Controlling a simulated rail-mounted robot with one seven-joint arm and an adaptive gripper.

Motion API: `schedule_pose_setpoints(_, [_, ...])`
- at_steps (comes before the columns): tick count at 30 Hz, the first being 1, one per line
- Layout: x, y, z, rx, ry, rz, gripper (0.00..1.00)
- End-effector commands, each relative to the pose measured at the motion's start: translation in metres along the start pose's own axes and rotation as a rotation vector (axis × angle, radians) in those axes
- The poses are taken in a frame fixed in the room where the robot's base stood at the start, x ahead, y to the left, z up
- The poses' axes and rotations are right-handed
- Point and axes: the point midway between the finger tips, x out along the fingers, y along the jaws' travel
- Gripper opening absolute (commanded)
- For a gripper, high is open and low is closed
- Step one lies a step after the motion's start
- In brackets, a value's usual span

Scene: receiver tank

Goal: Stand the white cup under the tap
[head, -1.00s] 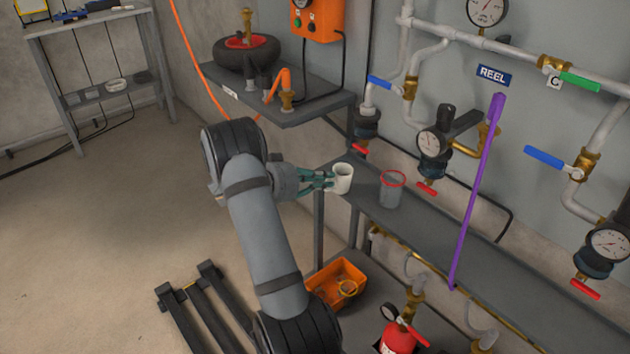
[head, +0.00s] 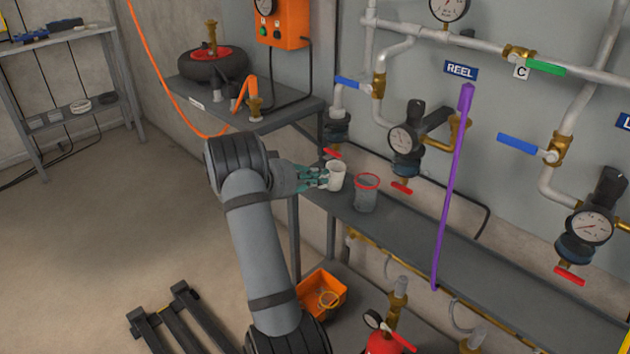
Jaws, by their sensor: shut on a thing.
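The white cup (head: 338,174) is upright at the left end of the grey bench. My gripper (head: 318,178), with green fingers, reaches in from the left and is shut on the cup's side. I cannot tell whether the cup's base touches the bench or hangs just above it. A small tap with a red lever (head: 333,152) hangs under the leftmost pipe drop, above and behind the cup in the picture. Other red-levered taps hang farther right, one under the middle gauge (head: 402,188) and one at the far right (head: 569,276).
A clear beaker with a red rim (head: 366,193) stands close to the right of the cup. A purple rod (head: 452,190) leans across the bench (head: 480,270) farther right. A grey shelf (head: 285,112) is at upper left. An orange bin (head: 322,293) sits below.

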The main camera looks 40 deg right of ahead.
Motion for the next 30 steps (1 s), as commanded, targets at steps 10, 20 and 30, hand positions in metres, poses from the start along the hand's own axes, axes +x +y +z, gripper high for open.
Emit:
schedule_pose_setpoints(10, [0.0001,0.0001,-0.0004,0.001,0.0,0.0,0.0])
schedule_pose_setpoints(20, [0.0009,-0.0008,0.002,0.001,0.0,0.0,0.0])
schedule_pose_setpoints(30, [0.0014,-0.0011,0.0031,0.001,0.0,0.0,0.14])
